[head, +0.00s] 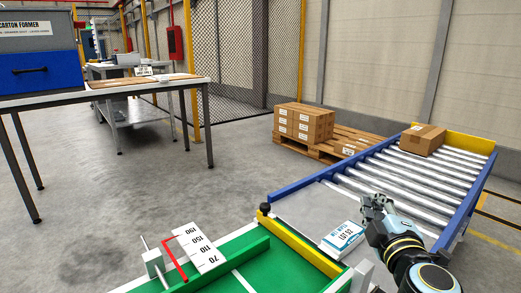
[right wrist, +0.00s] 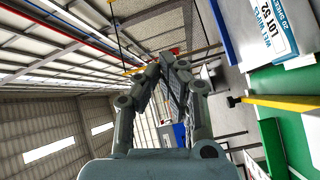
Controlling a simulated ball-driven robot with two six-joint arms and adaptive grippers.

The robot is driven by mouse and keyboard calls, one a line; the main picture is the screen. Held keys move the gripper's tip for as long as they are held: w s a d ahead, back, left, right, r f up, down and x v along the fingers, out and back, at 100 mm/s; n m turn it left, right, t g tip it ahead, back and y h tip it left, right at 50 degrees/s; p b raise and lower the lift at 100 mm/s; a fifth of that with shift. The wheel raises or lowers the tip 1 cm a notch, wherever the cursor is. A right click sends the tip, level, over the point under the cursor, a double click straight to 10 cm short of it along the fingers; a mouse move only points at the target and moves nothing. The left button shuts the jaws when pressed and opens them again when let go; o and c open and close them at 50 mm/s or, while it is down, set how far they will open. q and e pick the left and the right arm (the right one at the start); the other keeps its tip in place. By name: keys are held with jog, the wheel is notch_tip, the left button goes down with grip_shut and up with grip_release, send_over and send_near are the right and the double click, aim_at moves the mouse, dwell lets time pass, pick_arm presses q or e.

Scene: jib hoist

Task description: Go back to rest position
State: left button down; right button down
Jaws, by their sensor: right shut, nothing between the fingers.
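My right gripper (head: 374,203) is at the lower right of the head view, over the near end of the roller conveyor beside a blue and white box marked LOT 52 (head: 343,238). In the right wrist view the fingers (right wrist: 166,58) are closed together with nothing between them, and they point away from the box (right wrist: 262,30). The box lies on the grey plate (head: 300,210) and is apart from the fingers in the wrist view. My left gripper does not show in either view.
The roller conveyor (head: 405,180) has blue side rails and carries a brown carton (head: 423,139) at its far end. A green bench (head: 225,262) with a numbered scale (head: 198,248) is in front. Stacked cartons (head: 303,122) stand on a pallet.

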jog(key=s+d+f+m+g+h, duration=0.2)
jog(key=s+d+m+g+h, duration=0.15)
jog(key=s+d+m, duration=0.35)
jog(key=s+d+f+m+g+h, duration=0.25)
jog(key=s+d+m+g, duration=0.2)
jog(key=s, duration=0.45)
jog(key=s+a+f+g+y, duration=0.1)
jog(key=s+a+g+y, duration=0.25)
jog(key=s, duration=0.65)
jog(key=s+a+f+g+y, duration=0.25)
jog(key=s+a+g, duration=0.2)
jog(key=s, duration=0.55)
jog(key=s+d+f+m+y+p, duration=0.1)
jog(key=s+f+p, duration=0.1)
jog(key=f, duration=0.8)
jog(key=s+d+f+p, duration=0.1)
jog(key=s+f+p, duration=0.1)
jog(key=f, duration=0.9)
jog(key=s+f+p, duration=0.2)
jog(key=s+f, duration=0.3)
jog(key=s, duration=0.3)
jog(key=s+d+f+g+p, duration=0.1)
jog(key=s+f+p, duration=0.1)
jog(key=s+f, duration=0.3)
jog(key=s, duration=0.4)
jog(key=shift+s+f, duration=0.25)
jog(key=shift+m, duration=0.25)
